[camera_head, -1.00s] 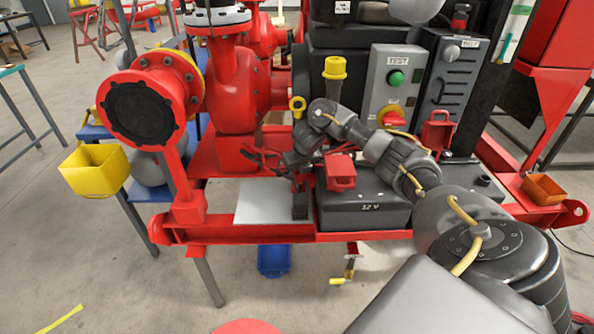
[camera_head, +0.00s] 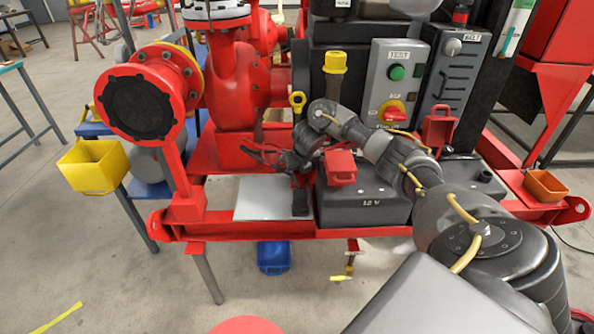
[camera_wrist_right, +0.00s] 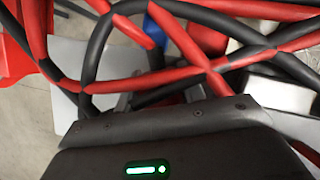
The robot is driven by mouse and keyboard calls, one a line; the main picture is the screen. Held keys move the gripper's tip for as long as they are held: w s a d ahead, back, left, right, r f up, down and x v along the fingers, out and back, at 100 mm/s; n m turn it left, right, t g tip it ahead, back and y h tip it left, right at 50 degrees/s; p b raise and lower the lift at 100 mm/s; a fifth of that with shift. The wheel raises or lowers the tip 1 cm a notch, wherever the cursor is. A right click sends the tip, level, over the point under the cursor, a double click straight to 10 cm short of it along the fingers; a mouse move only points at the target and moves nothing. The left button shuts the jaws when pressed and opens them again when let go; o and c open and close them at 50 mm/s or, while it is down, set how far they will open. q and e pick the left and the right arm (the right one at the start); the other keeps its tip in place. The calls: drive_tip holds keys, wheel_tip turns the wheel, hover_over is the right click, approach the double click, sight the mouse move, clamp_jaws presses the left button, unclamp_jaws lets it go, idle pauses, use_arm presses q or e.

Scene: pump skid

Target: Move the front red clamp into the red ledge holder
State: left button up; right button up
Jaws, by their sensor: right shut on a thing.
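My right gripper (camera_head: 302,160) is low at the front of the pump skid, left of the black 12 V battery (camera_head: 362,204). It is shut among red and black cables (camera_head: 262,154), and the red clamp is hard to make out there. In the right wrist view the cables (camera_wrist_right: 185,45) cross in front of the gripper and hide its fingertips. An orange-red bin (camera_head: 545,187) sits on the right ledge. I cannot tell which is the ledge holder. My left gripper is out of view.
A bare grey plate (camera_head: 262,200) lies left of the battery. A yellow bin (camera_head: 92,167) hangs at the left and a blue bin (camera_head: 273,257) is below the front rail. The test panel (camera_head: 398,80) and red pump (camera_head: 232,90) stand behind.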

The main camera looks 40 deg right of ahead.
drive_tip(key=o, duration=1.2)
drive_tip(key=shift+o, duration=0.2)
drive_tip(key=p+v, duration=0.5)
drive_tip(key=v, duration=0.6)
drive_tip(key=shift+a+f, duration=0.1)
drive_tip(key=shift+f, duration=0.05)
